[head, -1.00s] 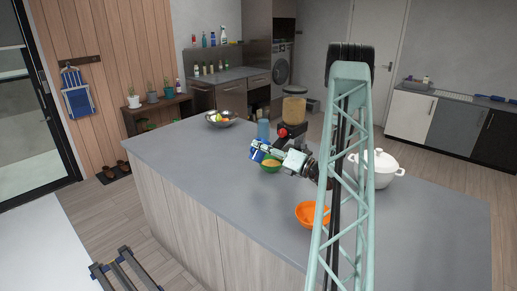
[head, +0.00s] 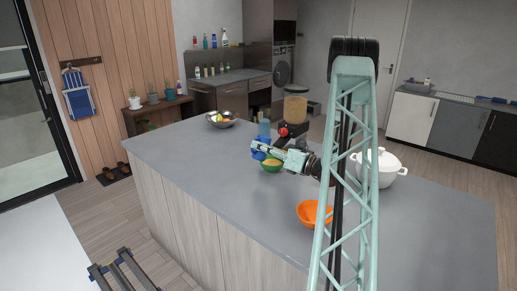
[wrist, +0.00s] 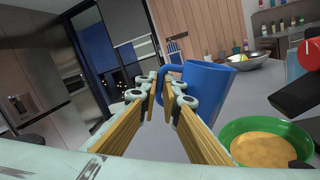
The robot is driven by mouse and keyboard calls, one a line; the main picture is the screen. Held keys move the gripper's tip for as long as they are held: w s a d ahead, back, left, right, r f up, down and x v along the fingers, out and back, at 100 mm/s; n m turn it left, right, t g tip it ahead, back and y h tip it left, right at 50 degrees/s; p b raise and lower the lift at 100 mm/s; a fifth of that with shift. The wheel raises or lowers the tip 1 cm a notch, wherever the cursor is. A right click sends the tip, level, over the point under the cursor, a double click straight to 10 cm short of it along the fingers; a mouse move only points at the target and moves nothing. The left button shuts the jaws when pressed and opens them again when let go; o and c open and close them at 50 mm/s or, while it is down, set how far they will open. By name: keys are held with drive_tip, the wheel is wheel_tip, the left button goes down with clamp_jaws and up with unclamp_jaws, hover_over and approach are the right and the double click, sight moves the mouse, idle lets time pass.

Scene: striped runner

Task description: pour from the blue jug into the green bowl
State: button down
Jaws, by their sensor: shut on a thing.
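The blue jug (head: 260,148) is held above the kitchen island, close over the green bowl (head: 268,169). In the wrist view my gripper (wrist: 166,90) is shut on the handle of the jug (wrist: 205,88), and the jug's body lies just beyond the fingertips. In the head view my gripper (head: 274,152) reaches the jug from the right. The green bowl (wrist: 227,137) stands on the counter at the lower right of the wrist view and holds an orange-tan filling. The inside of the jug is hidden. No stream shows between jug and bowl.
A coffee-machine-like appliance (head: 293,115) and a bluish container (head: 264,129) stand behind the bowl. An orange bowl (head: 312,213) and a white lidded pot (head: 382,172) are to the right. A fruit bowl (head: 222,121) is at the far left. The counter's left part is clear.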

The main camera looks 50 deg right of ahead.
drive_tip(key=shift+a+f+n+b, duration=0.1)
drive_tip(key=shift+f+n+b, duration=0.15)
drive_tip(key=shift+n+b, duration=0.2)
drive_tip(key=shift+r, duration=0.1)
drive_tip(key=shift+a+r+n+g+b, duration=0.35)
drive_tip(key=shift+a+r+n, duration=0.4)
drive_tip(key=shift+r+n, duration=0.4)
drive_tip(key=shift+f, duration=0.1)
drive_tip(key=shift+w, duration=0.1)
drive_tip(key=shift+a+r+n+b, duration=0.5)
drive_tip(key=shift+a+n+b, duration=0.15)
drive_tip(key=shift+n+b, duration=0.4)
drive_tip(key=shift+w, duration=0.1)
